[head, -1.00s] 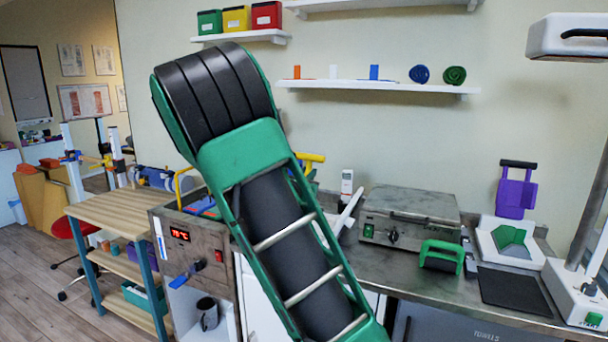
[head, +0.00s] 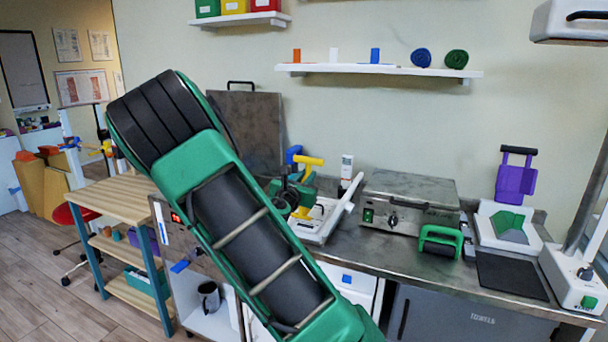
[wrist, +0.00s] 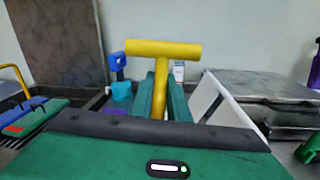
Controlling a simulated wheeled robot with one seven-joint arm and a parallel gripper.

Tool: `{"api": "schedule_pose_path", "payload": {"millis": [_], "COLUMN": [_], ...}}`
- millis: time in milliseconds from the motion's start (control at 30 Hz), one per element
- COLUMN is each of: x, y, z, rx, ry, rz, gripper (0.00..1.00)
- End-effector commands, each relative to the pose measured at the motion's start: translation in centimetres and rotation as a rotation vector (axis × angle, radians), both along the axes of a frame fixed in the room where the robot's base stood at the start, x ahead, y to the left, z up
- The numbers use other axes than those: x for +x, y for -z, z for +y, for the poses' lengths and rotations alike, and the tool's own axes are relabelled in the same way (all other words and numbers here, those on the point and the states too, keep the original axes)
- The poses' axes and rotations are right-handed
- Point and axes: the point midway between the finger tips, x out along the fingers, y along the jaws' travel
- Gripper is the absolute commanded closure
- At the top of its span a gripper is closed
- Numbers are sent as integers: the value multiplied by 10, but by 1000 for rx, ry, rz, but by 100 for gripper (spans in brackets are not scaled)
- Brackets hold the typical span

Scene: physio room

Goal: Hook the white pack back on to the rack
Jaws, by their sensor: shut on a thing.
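My gripper (wrist: 160,97) has green fingers and is shut on the stem of a yellow T-shaped handle (wrist: 163,49), which stands upright between them. In the head view the yellow handle (head: 310,161) shows behind my arm, above the counter. Whatever hangs below the handle is hidden, so I cannot clearly make out the white pack. At the left of the wrist view a yellow loop (wrist: 15,70) with blue and red pieces stands over the tank; it may be part of the rack. In the head view my arm hides it.
A white tray (head: 318,230) with a raised side lies close to the right of my gripper. A grey metal appliance (head: 405,203) and a green-handled block (head: 440,242) stand further right. A dark upright panel (head: 245,132) rises behind the tank. A wooden shelf cart (head: 112,200) stands left.

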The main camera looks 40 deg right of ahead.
Motion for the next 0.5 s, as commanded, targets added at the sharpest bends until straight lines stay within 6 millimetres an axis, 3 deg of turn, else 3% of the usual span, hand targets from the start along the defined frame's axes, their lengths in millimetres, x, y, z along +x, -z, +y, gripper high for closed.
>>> {"api": "schedule_pose_path", "payload": {"millis": [500], "x": [0], "y": [31], "z": [0], "rx": [-2], "ry": [1], "rz": [1], "gripper": [100]}}
